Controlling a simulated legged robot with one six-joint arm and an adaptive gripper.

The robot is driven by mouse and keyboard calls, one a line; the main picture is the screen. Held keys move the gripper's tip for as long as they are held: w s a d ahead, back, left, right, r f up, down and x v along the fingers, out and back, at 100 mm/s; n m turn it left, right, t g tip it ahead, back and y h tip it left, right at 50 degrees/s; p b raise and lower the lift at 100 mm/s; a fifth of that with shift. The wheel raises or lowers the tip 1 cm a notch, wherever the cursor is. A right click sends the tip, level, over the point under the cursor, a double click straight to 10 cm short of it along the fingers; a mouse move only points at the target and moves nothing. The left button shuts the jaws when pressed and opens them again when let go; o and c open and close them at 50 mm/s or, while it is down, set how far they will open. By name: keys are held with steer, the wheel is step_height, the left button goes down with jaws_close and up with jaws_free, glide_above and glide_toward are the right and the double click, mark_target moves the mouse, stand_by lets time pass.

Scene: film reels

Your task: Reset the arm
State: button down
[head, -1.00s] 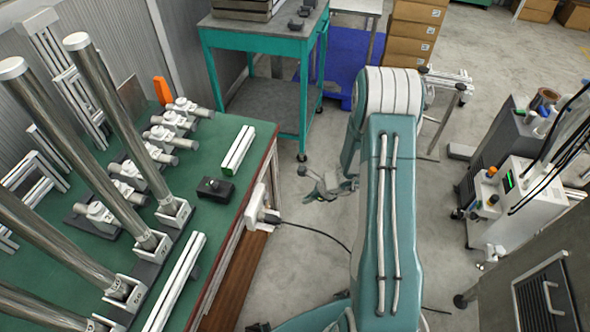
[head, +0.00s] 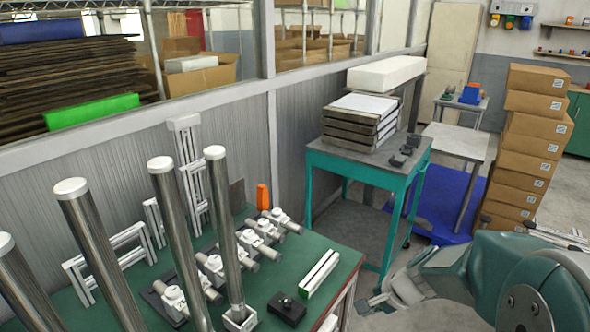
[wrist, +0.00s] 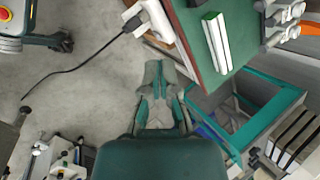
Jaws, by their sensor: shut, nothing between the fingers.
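My gripper (wrist: 158,72) is shut and empty in the middle of the wrist view, with bare floor under it. In the head view my gripper (head: 372,302) shows small at the lower right, at the end of my teal arm. It is just right of the green-topped workbench (head: 262,325) and apart from it. No film reel can be made out in the current views.
The workbench carries upright metal columns (head: 181,235), a white rail (head: 319,272) and a black box (head: 286,308). A teal table (head: 362,165) stands behind it, and stacked cardboard boxes (head: 523,140) stand at the back right. A cable (wrist: 75,72) lies on the floor.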

steer(key=s+r+n+t+h, duration=0.2)
steer(key=s+r+n+h, duration=0.3)
steer(key=s+r+n, duration=0.7)
steer(key=s+r, duration=0.2)
steer(key=s, duration=0.3)
steer(key=shift+s, duration=0.35)
